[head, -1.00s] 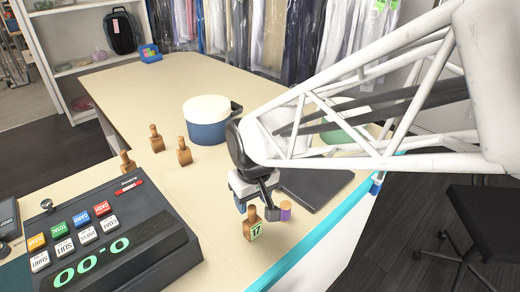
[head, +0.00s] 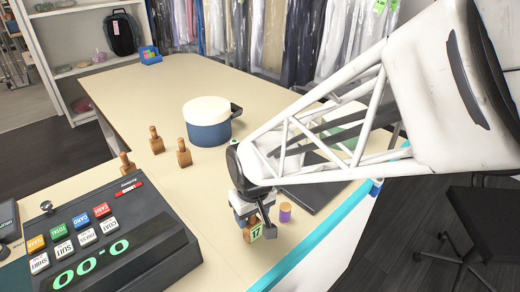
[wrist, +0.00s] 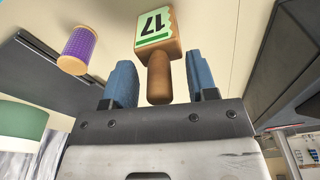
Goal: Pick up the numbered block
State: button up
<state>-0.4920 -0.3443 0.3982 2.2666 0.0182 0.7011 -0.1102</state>
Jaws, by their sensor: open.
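My gripper (wrist: 157,85) is open and empty around the peg. In the head view my gripper (head: 256,218) is right over the block and hides the peg's top.
A purple spool (head: 285,212) stands close to the right of the block. A dark flat pad (head: 318,195) lies behind it. The cash register (head: 120,243) is to the left. Several other wooden pegs, such as one (head: 184,153), and a blue pot (head: 207,128) stand farther back.

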grip_shut()
dwell(0.3)
jog(key=shift+r, duration=0.1)
jog(key=shift+r, duration=0.75)
notch_tip(320, 180, up, 2)
jog(key=shift+r, duration=0.1)
jog(key=s+d, duration=0.3)
jog(key=s, duration=0.4)
jog(key=s+d+r, duration=0.1)
jog(key=s+d, duration=0.3)
jog(key=s, duration=0.3)
jog(key=shift+d, duration=0.15)
jog(key=shift+s+r, duration=0.1)
